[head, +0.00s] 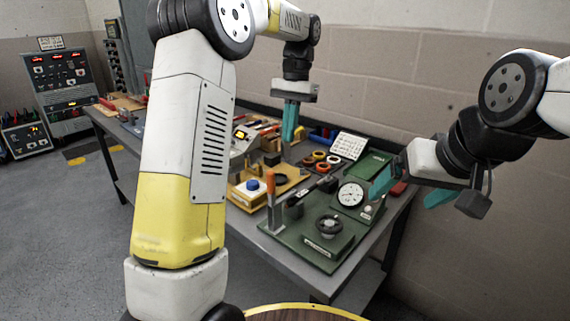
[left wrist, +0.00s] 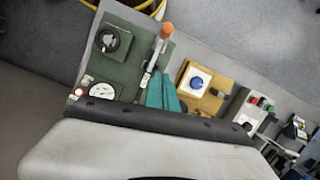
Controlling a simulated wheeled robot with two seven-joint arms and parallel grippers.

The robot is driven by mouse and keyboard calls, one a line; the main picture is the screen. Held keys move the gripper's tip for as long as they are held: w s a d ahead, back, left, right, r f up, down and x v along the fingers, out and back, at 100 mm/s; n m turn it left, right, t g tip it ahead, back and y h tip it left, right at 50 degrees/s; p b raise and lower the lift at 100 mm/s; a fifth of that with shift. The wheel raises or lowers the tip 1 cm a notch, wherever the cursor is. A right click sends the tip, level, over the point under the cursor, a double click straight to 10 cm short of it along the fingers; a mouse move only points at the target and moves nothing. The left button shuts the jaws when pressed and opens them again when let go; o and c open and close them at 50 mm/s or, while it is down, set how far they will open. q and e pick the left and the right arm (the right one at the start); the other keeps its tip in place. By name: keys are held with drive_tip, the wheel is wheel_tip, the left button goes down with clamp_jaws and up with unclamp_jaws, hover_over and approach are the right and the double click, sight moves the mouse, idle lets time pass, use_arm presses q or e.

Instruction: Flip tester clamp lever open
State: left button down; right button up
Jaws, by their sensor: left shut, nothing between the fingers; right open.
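The tester is a green base (head: 270,229) with a round dial gauge (head: 351,194) and a black round knob (head: 330,226). Its clamp lever (head: 270,188) has an orange grip and stands upright at the base's left side. The orange grip also shows in the left wrist view (left wrist: 167,30). My left gripper (head: 289,138) points down with its teal fingers shut and empty, above and behind the lever in the head view. It also shows in the left wrist view (left wrist: 163,94), apart from the orange grip. My right gripper (head: 405,190) is open and empty, right of the gauge.
A yellow block with a blue button (head: 252,186) stands left of the tester. A control cabinet (head: 60,75) stands far left.

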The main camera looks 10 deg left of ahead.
sight(271, 182)
use_arm(q)
drive_tip(key=s+a+f, duration=0.2)
drive_tip(key=s+f, duration=0.3)
drive_tip(key=f, duration=0.3)
drive_tip(key=shift+s, duration=0.3)
drive_tip(key=shift+a+r, duration=0.1)
drive_tip(key=shift+a, duration=0.1)
